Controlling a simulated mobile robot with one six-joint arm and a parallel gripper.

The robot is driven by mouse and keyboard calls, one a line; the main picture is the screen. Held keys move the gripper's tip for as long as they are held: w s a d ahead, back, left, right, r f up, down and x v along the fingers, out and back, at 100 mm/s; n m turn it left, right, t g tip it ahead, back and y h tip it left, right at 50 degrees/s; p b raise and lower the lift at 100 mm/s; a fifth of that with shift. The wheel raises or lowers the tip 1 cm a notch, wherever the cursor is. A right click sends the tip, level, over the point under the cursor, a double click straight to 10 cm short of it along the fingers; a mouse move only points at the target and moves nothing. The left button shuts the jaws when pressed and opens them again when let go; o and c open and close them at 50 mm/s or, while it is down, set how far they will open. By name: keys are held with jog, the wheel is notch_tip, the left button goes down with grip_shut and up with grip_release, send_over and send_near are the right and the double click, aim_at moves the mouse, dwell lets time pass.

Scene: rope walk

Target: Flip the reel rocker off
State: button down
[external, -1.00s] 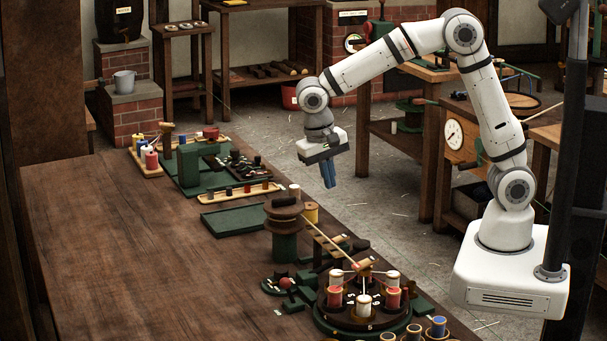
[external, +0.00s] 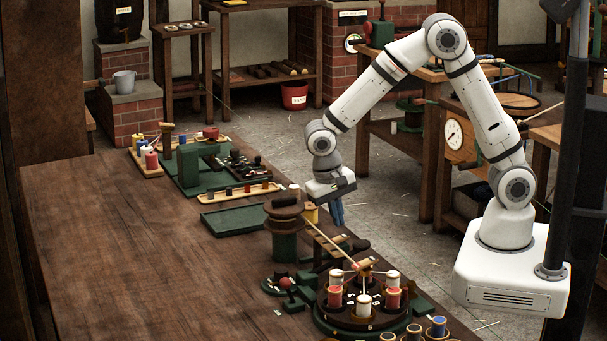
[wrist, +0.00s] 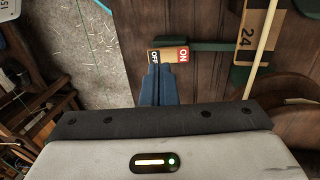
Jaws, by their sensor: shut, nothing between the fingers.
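The reel rocker (wrist: 181,54) shows in the wrist view as a small block at the table's edge, with a red end marked ON and a tan and black end marked OFF. My gripper (wrist: 158,68) is shut and empty, its blue fingers together just below the OFF end in the picture. I cannot tell whether the fingertips touch it. In the external view my gripper (external: 338,222) points down beside the reel stand, and the rocker cannot be made out there.
A green bar (wrist: 215,46) and a wooden block marked 24 (wrist: 246,42) lie right of the rocker, with a pale rod (wrist: 264,45) across. In the external view, the green reel stand (external: 285,246) and bobbin carousel (external: 362,318) are close. The table's left is clear.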

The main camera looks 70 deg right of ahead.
aim_at(342, 237)
jog(key=shift+x, duration=1.7)
